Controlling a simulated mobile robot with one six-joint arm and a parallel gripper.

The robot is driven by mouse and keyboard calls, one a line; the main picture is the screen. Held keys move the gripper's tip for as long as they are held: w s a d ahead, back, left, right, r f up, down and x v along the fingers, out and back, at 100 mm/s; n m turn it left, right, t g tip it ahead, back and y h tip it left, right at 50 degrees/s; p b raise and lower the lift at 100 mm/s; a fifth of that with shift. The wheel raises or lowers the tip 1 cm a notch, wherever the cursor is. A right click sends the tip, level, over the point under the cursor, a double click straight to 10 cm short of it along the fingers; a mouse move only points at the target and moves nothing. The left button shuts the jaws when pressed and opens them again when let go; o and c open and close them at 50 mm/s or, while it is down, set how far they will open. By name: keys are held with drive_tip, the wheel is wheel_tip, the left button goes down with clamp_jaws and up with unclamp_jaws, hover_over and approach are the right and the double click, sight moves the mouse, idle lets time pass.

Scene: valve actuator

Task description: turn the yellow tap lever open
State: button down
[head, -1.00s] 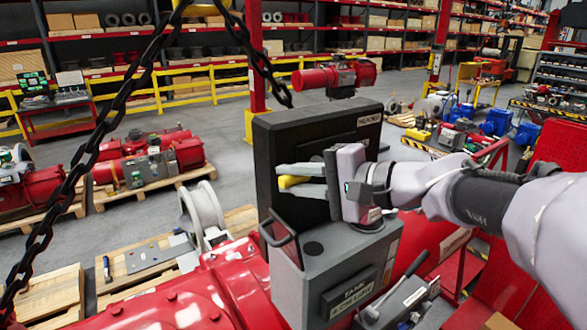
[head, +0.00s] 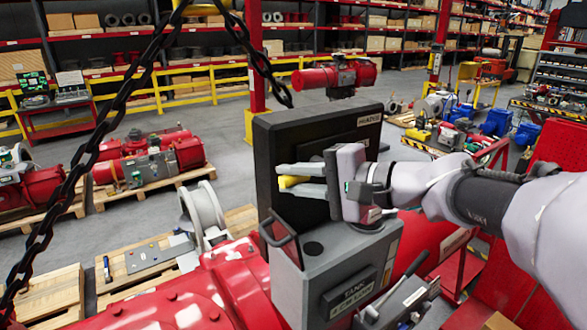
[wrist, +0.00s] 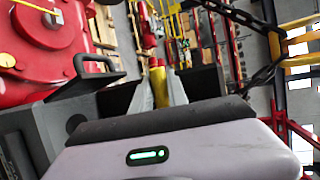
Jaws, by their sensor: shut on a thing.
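The yellow tap lever (head: 292,181) shows between the fingers of my gripper (head: 299,180) in the head view, in front of a black panel (head: 335,140). My gripper is shut on the lever, with one finger above it and one below. In the wrist view the yellow lever (wrist: 157,82) stands between the two grey fingertips of my gripper (wrist: 157,90), and a red part shows just beyond it. The lever's pivot and the tap body are mostly hidden by the fingers.
A grey tank box (head: 340,270) with a black handle (head: 277,232) stands below the gripper. Red machinery (head: 215,290) is at the front left. A dark chain (head: 75,165) hangs at the left. Pallets (head: 150,265) lie on the floor behind.

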sight(282, 139)
drive_tip(key=shift+r+b, duration=0.1)
drive_tip(key=shift+b, duration=0.2)
drive_tip(key=r+m+y+b, duration=0.2)
drive_tip(key=m+b, duration=0.1)
drive_tip(key=shift+w+d, duration=0.1)
drive_tip(key=shift+d, duration=0.1)
drive_tip(key=m, duration=0.1)
drive_tip(key=r+b, duration=0.1)
drive_tip(key=m+y, duration=0.1)
drive_tip(key=shift+w+d+r+m+t, duration=0.25)
drive_tip(key=shift+d+r+m+t, duration=0.05)
drive_tip(key=m, duration=0.1)
drive_tip(key=d+r+m+t+y+b, duration=0.1)
drive_tip(key=shift+w+r+m, duration=0.2)
drive_tip(key=shift+w+m, duration=0.1)
drive_tip(key=m, duration=0.1)
drive_tip(key=d+r+m+t, duration=0.1)
drive_tip(key=m, duration=0.1)
drive_tip(key=w+m+t, duration=0.1)
drive_tip(key=shift+w+d+r+m+y, duration=0.1)
drive_tip(key=shift+d+r+m+y, duration=0.2)
drive_tip(key=shift+d+y, duration=0.1)
drive_tip(key=shift+w+d+r+m+t+p, duration=0.1)
drive_tip(key=shift+w+d+m+t+p, duration=0.2)
drive_tip(key=shift+m+t, duration=0.45)
drive_tip(key=shift+w+d+r+m+t+p, duration=0.15)
drive_tip(key=shift+d+m+t, duration=0.25)
drive_tip(key=shift+m, duration=0.75)
drive_tip(key=shift+f, duration=0.1)
